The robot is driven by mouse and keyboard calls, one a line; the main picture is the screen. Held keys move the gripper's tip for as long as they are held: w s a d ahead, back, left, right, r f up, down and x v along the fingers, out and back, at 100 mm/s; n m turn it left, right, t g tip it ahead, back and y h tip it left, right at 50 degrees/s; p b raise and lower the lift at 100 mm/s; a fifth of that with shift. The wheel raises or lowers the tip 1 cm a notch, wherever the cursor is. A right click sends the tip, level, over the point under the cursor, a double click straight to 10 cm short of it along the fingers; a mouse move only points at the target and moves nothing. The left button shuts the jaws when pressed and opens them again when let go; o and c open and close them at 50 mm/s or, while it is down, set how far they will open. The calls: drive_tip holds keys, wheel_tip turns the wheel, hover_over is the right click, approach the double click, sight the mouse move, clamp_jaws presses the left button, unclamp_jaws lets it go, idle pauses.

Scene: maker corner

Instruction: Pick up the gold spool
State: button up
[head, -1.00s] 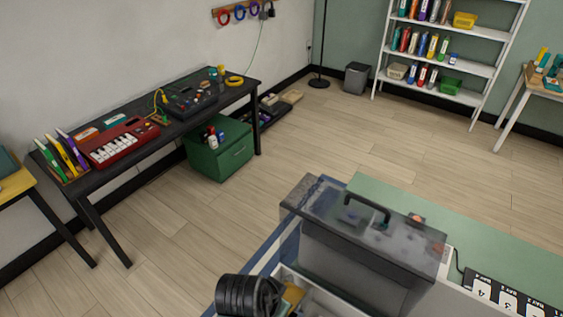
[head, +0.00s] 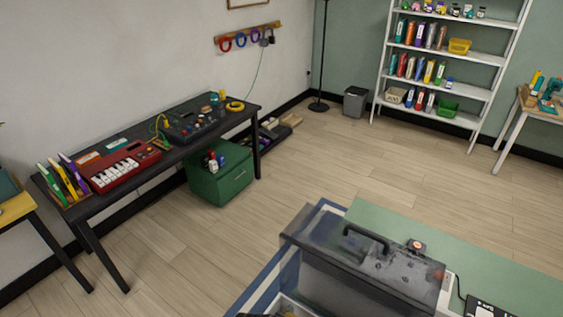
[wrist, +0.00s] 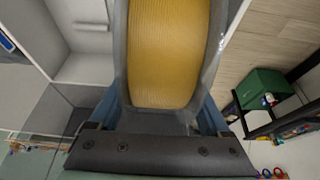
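The gold spool (wrist: 165,55) fills the upper middle of the wrist view, with yellow-gold filament wound between grey flanges. My gripper (wrist: 165,112) has one blue-grey finger along each side of it, with no clear gap to the flanges. The gripper looks shut on the spool. The fingertips are hidden by the spool. In the head view, only a small gold patch shows at the bottom edge, and my gripper cannot be made out there.
A grey case with a black handle (head: 367,238) stands on the green-topped table (head: 450,245). White compartment walls (wrist: 85,35) lie left of the spool in the wrist view. A black desk (head: 100,215) and green cabinet (head: 222,172) stand at the left. Open floor lies between.

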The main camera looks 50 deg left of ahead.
clamp_jaws()
drive_tip(key=shift+w+a+r, duration=0.1)
drive_tip(key=shift+r, duration=0.05)
drive_tip(key=shift+r, duration=0.1)
